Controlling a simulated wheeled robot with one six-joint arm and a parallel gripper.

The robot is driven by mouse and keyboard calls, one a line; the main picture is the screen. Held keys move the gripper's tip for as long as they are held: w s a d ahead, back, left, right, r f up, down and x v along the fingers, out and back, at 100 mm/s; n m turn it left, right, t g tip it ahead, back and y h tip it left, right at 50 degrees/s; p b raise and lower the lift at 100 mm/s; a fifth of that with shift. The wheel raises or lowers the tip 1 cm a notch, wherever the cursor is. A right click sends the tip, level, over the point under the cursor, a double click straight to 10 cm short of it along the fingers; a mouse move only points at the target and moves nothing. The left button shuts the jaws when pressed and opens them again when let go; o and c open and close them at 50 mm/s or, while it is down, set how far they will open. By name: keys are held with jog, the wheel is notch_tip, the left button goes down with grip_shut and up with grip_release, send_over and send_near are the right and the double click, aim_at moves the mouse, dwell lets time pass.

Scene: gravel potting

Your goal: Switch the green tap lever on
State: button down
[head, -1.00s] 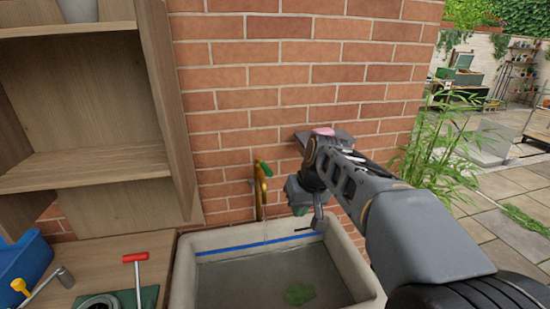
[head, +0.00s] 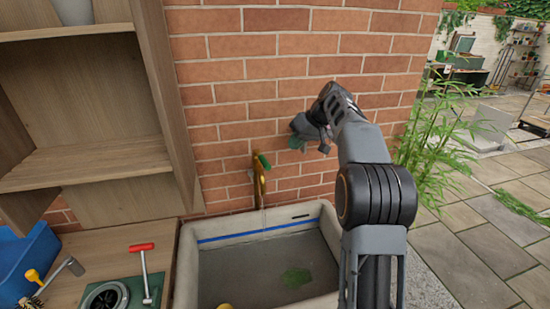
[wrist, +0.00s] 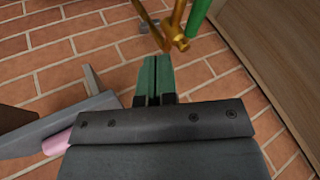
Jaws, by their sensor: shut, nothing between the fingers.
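The brass tap (head: 258,182) is fixed to the brick wall above the basin. Its green lever (head: 264,160) shows at the tap's top, and in the wrist view the lever (wrist: 198,14) is at the upper edge beside the brass body (wrist: 176,28). A thin pale line hangs below the spout. My gripper (head: 296,142) is to the right of the tap and slightly higher, with a gap between them. In the wrist view its green fingers (wrist: 156,68) are together and empty, just below the tap's brass parts in the picture.
A stone basin (head: 186,268) with a blue line inside and a green patch (head: 297,277) stands below the tap. A wooden shelf (head: 160,90) is on the left. A red-handled tool (head: 143,265) and blue tub (head: 28,262) are on the wooden top. Bamboo (head: 440,140) grows at right.

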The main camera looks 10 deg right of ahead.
aim_at(262, 159)
jog(key=a+f+p, duration=0.1)
jog(key=a+f, duration=0.4)
jog(key=a, duration=0.1)
jog(key=shift+w+a, duration=0.2)
jog(key=shift+w, duration=0.25)
